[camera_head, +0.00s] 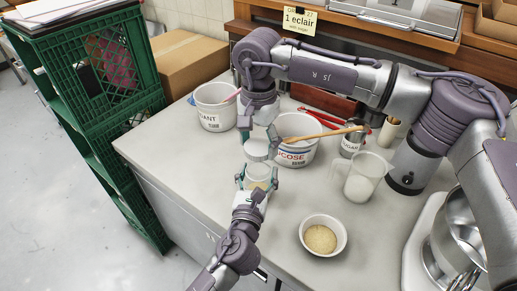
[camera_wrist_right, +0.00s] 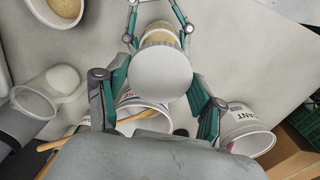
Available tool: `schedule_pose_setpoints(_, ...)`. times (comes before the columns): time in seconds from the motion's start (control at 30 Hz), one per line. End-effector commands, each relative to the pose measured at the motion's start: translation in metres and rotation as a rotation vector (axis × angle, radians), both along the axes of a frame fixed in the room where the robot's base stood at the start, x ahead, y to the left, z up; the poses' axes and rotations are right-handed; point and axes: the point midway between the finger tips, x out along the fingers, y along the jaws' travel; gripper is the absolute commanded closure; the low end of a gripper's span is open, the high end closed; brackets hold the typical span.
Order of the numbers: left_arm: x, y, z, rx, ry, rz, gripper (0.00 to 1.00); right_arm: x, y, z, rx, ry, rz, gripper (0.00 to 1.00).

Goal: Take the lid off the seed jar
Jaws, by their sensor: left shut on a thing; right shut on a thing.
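The seed jar (camera_head: 257,183) is a small clear jar with pale yellow seeds. My left gripper (camera_head: 256,181) is shut around it from below in the head view. The jar (camera_wrist_right: 160,35) also shows in the right wrist view, behind the lid and between the left gripper's fingers (camera_wrist_right: 160,22). The round white lid (camera_head: 257,148) is above the jar in the head view and appears apart from it. My right gripper (camera_head: 258,140) is shut on the lid. In the right wrist view the lid (camera_wrist_right: 160,75) hides part of the jar.
White tubs (camera_head: 215,108) (camera_head: 297,130) stand behind, the second with a wooden spoon (camera_head: 325,135) across it. A clear jug (camera_head: 363,178) and a bowl of pale grains (camera_head: 322,237) stand to the right. Green crates (camera_head: 100,100) stand left of the counter. The front left counter is clear.

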Motion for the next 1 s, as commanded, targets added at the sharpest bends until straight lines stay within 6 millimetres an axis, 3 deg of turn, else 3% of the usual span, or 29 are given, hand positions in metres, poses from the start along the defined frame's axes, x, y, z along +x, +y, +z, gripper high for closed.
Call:
schedule_pose_setpoints(0.13, 0.000, 0.000, 0.000, 0.000, 0.000, 0.000, 1.00, 0.000, 0.000, 0.000, 0.000, 0.000, 0.000, 0.74)
schedule_pose_setpoints(0.17, 0.000, 0.000, 0.000, 0.000, 0.000, 0.000, 0.25, 0.000, 0.000, 0.000, 0.000, 0.000, 0.000, 0.74)
schedule_pose_setpoints(0.3, 0.000, 0.000, 0.000, 0.000, 0.000, 0.000, 0.02, 0.000, 0.000, -0.001, 0.000, 0.000, 0.000, 0.74)
schedule_pose_setpoints(0.73, -0.005, 0.001, -0.001, 0.000, 0.001, -0.001, 0.01, 0.000, 0.000, -0.001, 0.000, 0.000, 0.000, 0.74)
schedule_pose_setpoints(0.87, -0.023, 0.005, -0.001, 0.000, 0.002, 0.000, 0.01, 0.000, 0.000, -0.001, 0.000, 0.000, 0.000, 0.74)
schedule_pose_setpoints(1.0, -0.054, 0.010, -0.002, 0.000, 0.004, -0.002, 0.01, 0.000, 0.000, -0.001, 0.000, 0.000, 0.000, 0.74)
